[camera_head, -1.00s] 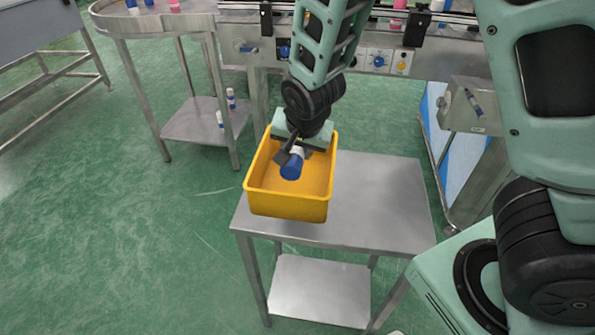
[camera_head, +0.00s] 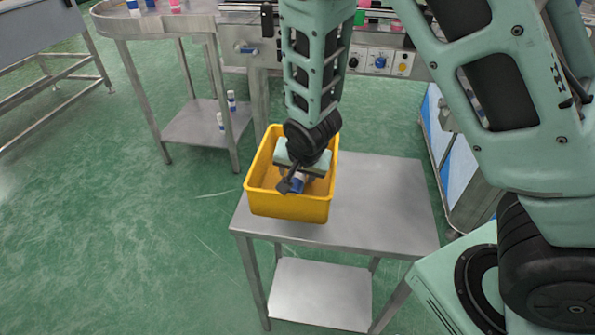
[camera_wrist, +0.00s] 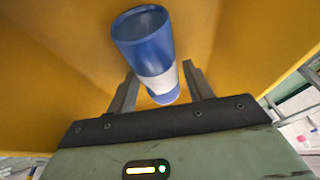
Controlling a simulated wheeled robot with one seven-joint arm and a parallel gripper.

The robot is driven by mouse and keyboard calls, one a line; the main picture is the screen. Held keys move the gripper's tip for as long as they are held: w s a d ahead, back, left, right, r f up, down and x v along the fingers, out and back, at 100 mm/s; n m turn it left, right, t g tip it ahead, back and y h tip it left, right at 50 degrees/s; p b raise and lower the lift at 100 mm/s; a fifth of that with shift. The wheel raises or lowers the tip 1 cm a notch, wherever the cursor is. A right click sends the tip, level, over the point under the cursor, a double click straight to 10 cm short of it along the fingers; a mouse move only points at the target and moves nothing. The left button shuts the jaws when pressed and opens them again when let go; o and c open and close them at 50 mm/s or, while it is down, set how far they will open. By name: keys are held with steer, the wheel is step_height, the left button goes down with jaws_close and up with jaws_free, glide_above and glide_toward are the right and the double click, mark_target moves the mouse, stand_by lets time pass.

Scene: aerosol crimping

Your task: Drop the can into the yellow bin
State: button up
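The can (camera_head: 297,185) is blue with a white band. It is inside the yellow bin (camera_head: 290,206), within its walls and below my gripper (camera_head: 292,180). In the wrist view the can (camera_wrist: 152,50) lies tilted, its wide blue end toward the top of the picture and its white part between the two fingers of my gripper (camera_wrist: 160,75). The bin's yellow inside fills most of that view. The can's contact with the bin floor is hidden.
The bin stands on the left part of a steel table (camera_head: 385,205), whose right part is clear. A curved steel conveyor table (camera_head: 160,22) with small cans stands behind at the left. A control panel (camera_head: 380,62) is at the back.

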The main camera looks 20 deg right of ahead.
steer(key=shift+o, duration=0.2)
steer(key=d+p+v, duration=0.1)
steer(key=p+v, duration=0.3)
steer(key=v, duration=0.8)
steer(key=s+a+r+n+g, duration=0.2)
steer(key=s+a+r+n, duration=0.2)
steer(key=s+n, duration=0.3)
steer(key=s+a+r+n+g+y, duration=0.1)
steer(key=s+a+r+n+g, duration=0.2)
steer(key=s+n, duration=0.4)
steer(key=s+r, duration=0.1)
steer(key=s, duration=0.4)
steer(key=shift+a+n, duration=0.4)
steer(key=shift+s, duration=0.1)
